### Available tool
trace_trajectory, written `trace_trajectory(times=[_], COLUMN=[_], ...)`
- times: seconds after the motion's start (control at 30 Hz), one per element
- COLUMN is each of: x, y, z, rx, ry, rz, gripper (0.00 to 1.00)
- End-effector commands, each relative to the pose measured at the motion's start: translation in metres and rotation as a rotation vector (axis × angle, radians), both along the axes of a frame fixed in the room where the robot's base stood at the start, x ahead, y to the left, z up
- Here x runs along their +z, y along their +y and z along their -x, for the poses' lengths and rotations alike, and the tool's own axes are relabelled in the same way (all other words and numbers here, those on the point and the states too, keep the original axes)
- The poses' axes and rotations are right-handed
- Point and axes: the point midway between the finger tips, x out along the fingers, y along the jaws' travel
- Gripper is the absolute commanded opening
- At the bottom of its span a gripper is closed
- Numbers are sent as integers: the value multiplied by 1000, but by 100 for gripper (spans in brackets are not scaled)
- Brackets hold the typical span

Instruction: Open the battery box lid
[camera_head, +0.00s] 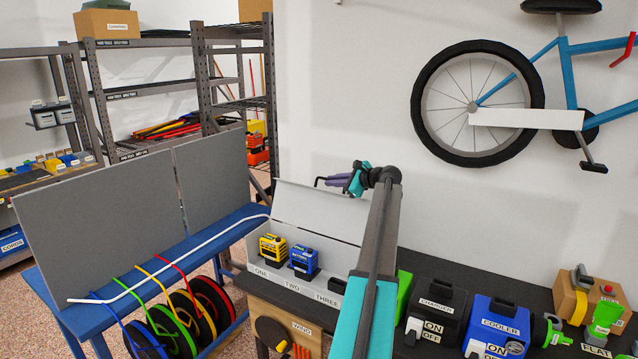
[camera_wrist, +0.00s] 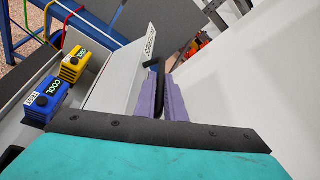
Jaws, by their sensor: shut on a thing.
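The battery box (camera_head: 268,285) stands on the dark bench, its front marked ONE, TWO and THREE. A yellow battery (camera_head: 273,248) and a blue battery (camera_head: 303,262) sit in it; both also show in the wrist view, yellow (camera_wrist: 75,65) and blue (camera_wrist: 45,100). The pale grey lid (camera_head: 315,208) is raised at the back, leaving the box interior visible. The wrist view shows the lid (camera_wrist: 118,75) with its black handle (camera_wrist: 152,76). My gripper (camera_head: 335,182) is at the lid's upper edge, its purple fingers (camera_wrist: 167,84) shut on the handle. My arm hides the box's right end.
A black charger (camera_head: 436,310) and blue cooler (camera_head: 497,325) stand right of my arm. A blue rack (camera_head: 235,218) with coloured cable reels is at left. A bicycle (camera_head: 475,105) hangs on the wall behind. Free air lies above the bench.

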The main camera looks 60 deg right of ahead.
Motion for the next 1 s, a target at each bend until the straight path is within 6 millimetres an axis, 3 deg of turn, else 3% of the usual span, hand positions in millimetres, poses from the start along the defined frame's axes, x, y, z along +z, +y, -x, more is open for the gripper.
trace_trajectory(times=[0.2, 0.67, 0.7, 0.77, 1.0], x=[-4, -5, -5, -5, -4], y=[-8, -4, -4, -4, -3], z=[7, 1, 1, 0, -2], rx=[5, 14, 14, 14, 14], ry=[4, 5, 6, 4, 3], rz=[3, 4, 2, 3, 1], gripper=[0, 0, 16, 26, 28])
